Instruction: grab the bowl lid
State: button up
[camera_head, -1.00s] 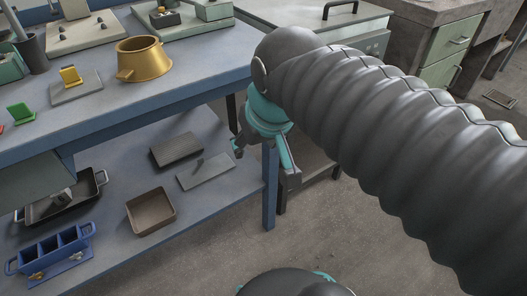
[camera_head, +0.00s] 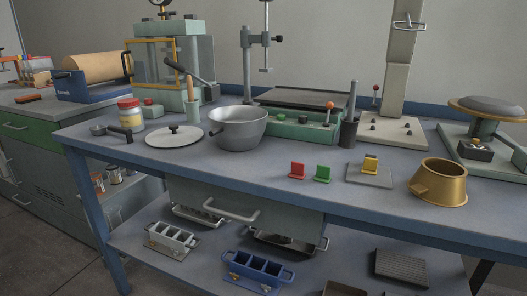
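A small gap or near contact between lid and bowl is hard to tell. My gripper and arm are not in view now.
A brass pot (camera_head: 439,182) and small coloured stands (camera_head: 322,173) are to the right.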

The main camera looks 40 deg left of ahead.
aim_at(173, 136)
jog(key=u, duration=2.15)
jog(key=k, duration=0.45)
jog(key=u, duration=0.9)
jog(key=i, duration=0.9)
jog(key=u, duration=0.1)
